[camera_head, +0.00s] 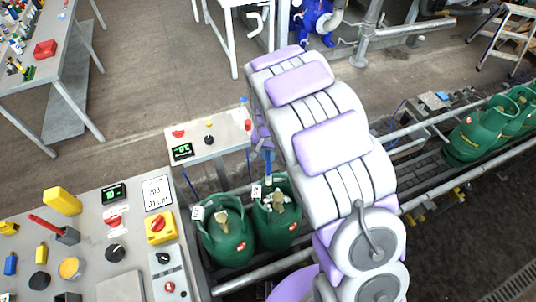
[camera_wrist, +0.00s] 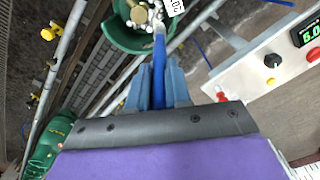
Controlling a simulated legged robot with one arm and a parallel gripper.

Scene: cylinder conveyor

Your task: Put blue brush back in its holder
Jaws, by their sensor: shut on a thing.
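My gripper (camera_wrist: 159,85) is shut on the blue brush (camera_wrist: 159,48), a slim blue shaft between its two blue-grey fingers in the wrist view. The shaft points toward the brass valve of a green gas cylinder (camera_wrist: 118,38); contact cannot be told. In the head view, a blue piece (camera_head: 268,163) shows below my purple and white wrist, over the right one of two near cylinders (camera_head: 277,222). A dark box holder (camera_head: 68,236) with a red-handled brush (camera_head: 46,225) stands on the left control panel. Another dark box (camera_head: 67,297) is cut off at the lower edge; its contents cannot be told.
The conveyor (camera_head: 410,166) runs diagonally with several green cylinders (camera_head: 470,135) at right. A small control table (camera_head: 222,138) stands behind the near cylinders. The grey control panel (camera_head: 95,255) carries knobs and yellow blocks. A workbench (camera_head: 52,75) stands far left, with open floor between.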

